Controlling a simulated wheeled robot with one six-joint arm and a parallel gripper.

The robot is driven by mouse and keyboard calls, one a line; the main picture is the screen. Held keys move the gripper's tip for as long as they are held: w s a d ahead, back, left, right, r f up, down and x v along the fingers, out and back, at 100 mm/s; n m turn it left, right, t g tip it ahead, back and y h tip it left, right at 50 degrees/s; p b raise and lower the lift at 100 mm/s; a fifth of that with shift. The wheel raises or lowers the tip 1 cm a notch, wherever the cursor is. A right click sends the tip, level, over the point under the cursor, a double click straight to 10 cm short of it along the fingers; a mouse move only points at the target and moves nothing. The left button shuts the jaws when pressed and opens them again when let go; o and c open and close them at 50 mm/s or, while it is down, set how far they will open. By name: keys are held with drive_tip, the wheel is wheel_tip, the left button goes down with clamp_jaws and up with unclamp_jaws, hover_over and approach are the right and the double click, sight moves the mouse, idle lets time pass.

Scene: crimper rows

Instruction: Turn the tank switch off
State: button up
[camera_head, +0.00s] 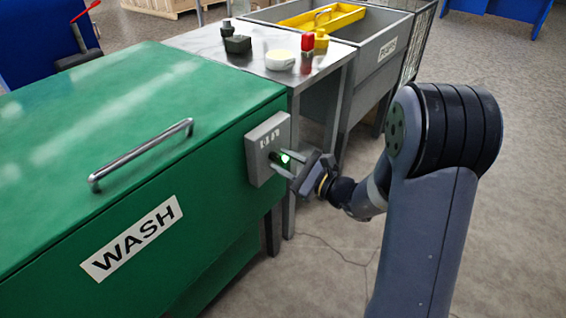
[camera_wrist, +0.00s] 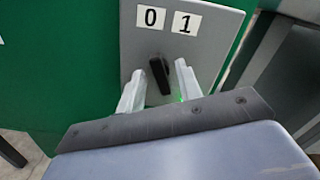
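The tank switch is a grey box (camera_head: 268,148) on the right end of the green WASH tank (camera_head: 140,130). Its face also fills the upper wrist view (camera_wrist: 205,55), with white labels 0 (camera_wrist: 150,17) and 1 (camera_wrist: 182,23). Below them is a black knob (camera_wrist: 160,75); its upper end leans slightly left in the picture. I cannot tell which label it marks. A green light glows by the box (camera_head: 284,158), partly hidden in the wrist view by the right finger. My gripper (camera_head: 283,162) is open, also in the wrist view (camera_wrist: 160,88), its fingers on either side of the knob, apparently not touching it.
A metal bar handle (camera_head: 140,155) stands up from the tank's lid. Behind the box is a metal table (camera_head: 232,55) with several small items. A grey sink-like bin (camera_head: 385,45) with a yellow tray (camera_head: 325,17) stands beyond. Floor to the right is open.

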drive_tip(key=shift+w+a, duration=0.25)
drive_tip(key=shift+a, duration=0.15)
clamp_jaws()
